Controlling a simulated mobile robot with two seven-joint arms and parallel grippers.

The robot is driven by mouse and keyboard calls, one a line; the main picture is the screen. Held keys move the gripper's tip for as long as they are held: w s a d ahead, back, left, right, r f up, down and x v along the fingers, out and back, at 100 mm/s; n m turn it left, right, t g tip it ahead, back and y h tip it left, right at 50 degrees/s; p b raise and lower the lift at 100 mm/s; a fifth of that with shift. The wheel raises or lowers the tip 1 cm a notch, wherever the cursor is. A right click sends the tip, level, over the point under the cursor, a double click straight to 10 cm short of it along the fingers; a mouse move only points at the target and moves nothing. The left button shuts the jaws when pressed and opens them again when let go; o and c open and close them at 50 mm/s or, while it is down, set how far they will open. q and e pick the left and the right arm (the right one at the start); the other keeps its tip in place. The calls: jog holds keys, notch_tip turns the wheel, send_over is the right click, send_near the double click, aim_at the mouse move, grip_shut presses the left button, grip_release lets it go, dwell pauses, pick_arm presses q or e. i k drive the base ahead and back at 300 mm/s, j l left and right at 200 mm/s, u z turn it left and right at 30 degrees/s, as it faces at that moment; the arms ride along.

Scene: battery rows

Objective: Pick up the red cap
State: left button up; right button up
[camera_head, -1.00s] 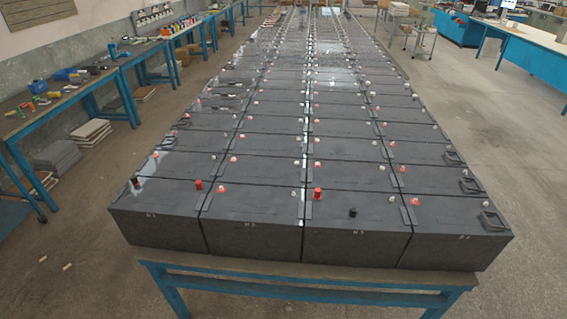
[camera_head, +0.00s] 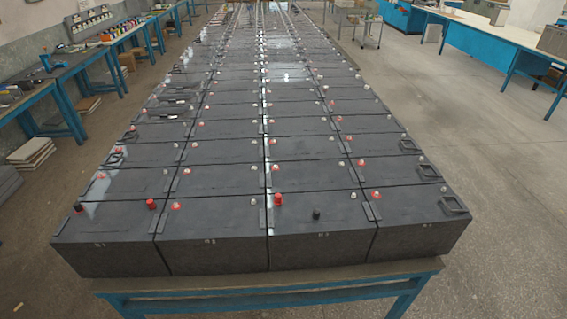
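Two red caps stand upright on the front row of dark grey batteries. One red cap (camera_head: 278,199) is on the third battery from the left (camera_head: 320,222), near its back left corner. The other red cap (camera_head: 151,204) is on the leftmost battery (camera_head: 105,232), near its back right corner. Neither of my grippers shows in the head view.
The batteries fill a long table with a blue frame (camera_head: 270,297), in rows reaching far back. Smaller red and white terminals dot their tops. Blue workbenches stand along the left wall, and another blue bench (camera_head: 490,35) is at right. The floor (camera_head: 510,210) to the right is clear.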

aim_at(151, 204)
jog(key=u, duration=1.25)
jog(key=i+j+z, duration=0.2)
jog(key=j, duration=0.25)
jog(key=k+j, duration=0.2)
jog(key=k, duration=0.35)
jog(key=z, duration=0.8)
jog(key=i+j, duration=0.05)
